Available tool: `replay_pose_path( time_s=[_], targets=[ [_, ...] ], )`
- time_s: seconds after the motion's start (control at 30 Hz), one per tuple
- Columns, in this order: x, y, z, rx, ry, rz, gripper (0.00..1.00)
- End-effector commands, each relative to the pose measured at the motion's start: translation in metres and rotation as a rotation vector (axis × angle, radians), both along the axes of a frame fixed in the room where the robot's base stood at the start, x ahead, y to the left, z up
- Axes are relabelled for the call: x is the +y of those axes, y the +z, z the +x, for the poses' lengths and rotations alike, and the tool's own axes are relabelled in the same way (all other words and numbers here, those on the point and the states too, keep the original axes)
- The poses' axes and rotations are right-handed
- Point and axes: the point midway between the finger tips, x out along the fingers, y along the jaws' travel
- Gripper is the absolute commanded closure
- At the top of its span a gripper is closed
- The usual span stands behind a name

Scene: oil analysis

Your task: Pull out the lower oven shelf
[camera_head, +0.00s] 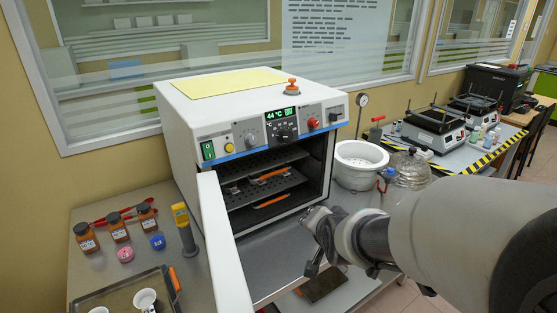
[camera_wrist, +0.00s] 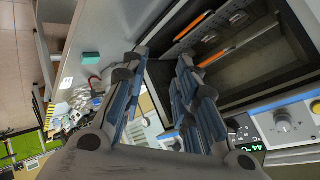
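The oven (camera_head: 178,125) stands open, its white door (camera_head: 222,250) swung out toward the left front. Inside are two dark perforated shelves with orange handles. The lower oven shelf (camera_head: 246,193) has its orange handle (camera_head: 271,201) at the front edge; the upper shelf (camera_head: 262,160) is above it. Both appear pushed in. My gripper (camera_head: 313,240) is in front of the oven's lower right side, apart from both shelves. In the wrist view my gripper (camera_wrist: 160,62) is open and empty; the lower handle (camera_wrist: 194,25) and upper handle (camera_wrist: 238,44) show beyond the right finger.
A white pot (camera_head: 360,165) and a glass vessel (camera_head: 408,172) stand right of the oven. Brown bottles (camera_head: 118,228) and a yellow-topped grey device (camera_head: 185,228) stand left of the door.

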Motion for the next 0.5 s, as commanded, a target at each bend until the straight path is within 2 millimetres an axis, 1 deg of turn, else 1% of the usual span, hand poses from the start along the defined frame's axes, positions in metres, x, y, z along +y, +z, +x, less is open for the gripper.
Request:
replay_pose_path(
  time_s=[0.03,0.1,0.17,0.2,0.3,0.33,0.4,0.5],
  targets=[
    [0.01,-0.016,0.02,-0.022,-0.03,0.055,0.73],
    [0.021,-0.032,0.045,-0.076,-0.077,0.143,0.73],
    [0.032,-0.046,0.064,-0.121,-0.112,0.22,0.73],
    [0.038,-0.057,0.075,-0.149,-0.135,0.274,0.73],
    [0.054,-0.083,0.094,-0.216,-0.179,0.405,0.73],
    [0.057,-0.091,0.098,-0.234,-0.19,0.443,0.73],
    [0.066,-0.107,0.104,-0.272,-0.209,0.525,0.73],
    [0.074,-0.125,0.107,-0.314,-0.228,0.621,0.73]
  ],
)
